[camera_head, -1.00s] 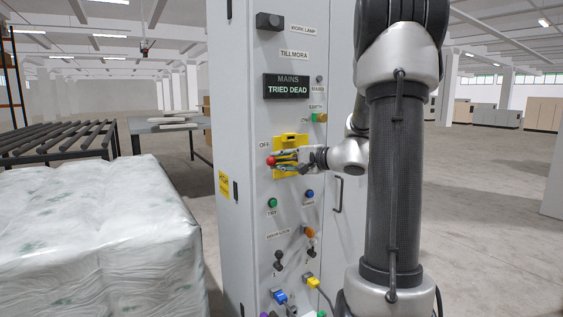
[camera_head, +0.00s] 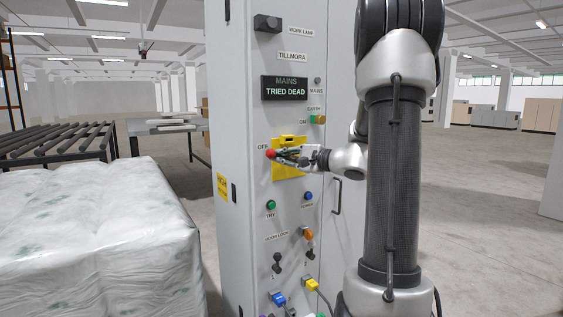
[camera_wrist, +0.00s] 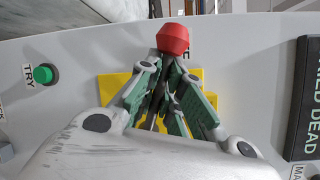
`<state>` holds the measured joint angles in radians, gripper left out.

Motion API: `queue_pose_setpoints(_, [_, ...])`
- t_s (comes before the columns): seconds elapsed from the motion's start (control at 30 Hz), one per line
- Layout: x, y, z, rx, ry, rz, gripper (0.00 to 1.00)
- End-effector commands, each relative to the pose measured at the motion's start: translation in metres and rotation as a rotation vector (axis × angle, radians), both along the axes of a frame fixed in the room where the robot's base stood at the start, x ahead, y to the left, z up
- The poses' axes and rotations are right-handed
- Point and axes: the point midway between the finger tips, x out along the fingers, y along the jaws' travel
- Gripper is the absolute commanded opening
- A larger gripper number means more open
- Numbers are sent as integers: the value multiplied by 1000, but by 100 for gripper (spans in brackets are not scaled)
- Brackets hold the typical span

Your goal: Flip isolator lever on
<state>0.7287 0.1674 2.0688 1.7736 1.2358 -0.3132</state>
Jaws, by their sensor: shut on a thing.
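The isolator lever has a red knob (camera_head: 270,154) and sits on a yellow plate (camera_head: 288,173) on the grey cabinet front, with the knob by the OFF label. In the wrist view the red knob (camera_wrist: 173,38) stands just beyond my fingertips, and the dark lever shaft runs back between the fingers. My gripper (camera_head: 285,156) is shut on the lever just behind the knob; it also shows in the wrist view (camera_wrist: 170,70). Part of the yellow plate (camera_wrist: 115,85) is hidden behind my fingers. The ON label (camera_head: 303,122) is higher up, beside an orange-and-green part.
The cabinet display (camera_head: 284,88) reads MAINS TRIED DEAD. A green TRY button (camera_head: 271,204), a blue button (camera_head: 308,196) and door-lock switches (camera_head: 277,260) lie below the lever. A wrapped pallet load (camera_head: 95,235) stands left of the cabinet, near a roller conveyor (camera_head: 55,141).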

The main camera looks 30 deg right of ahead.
Motion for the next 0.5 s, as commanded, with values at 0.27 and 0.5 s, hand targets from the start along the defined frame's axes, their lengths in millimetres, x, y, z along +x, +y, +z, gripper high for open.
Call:
queue_pose_setpoints(0.27, [-2,3,8,157,7,18,0])
queue_pose_setpoints(0.5, [-2,1,12,219,9,17,0])
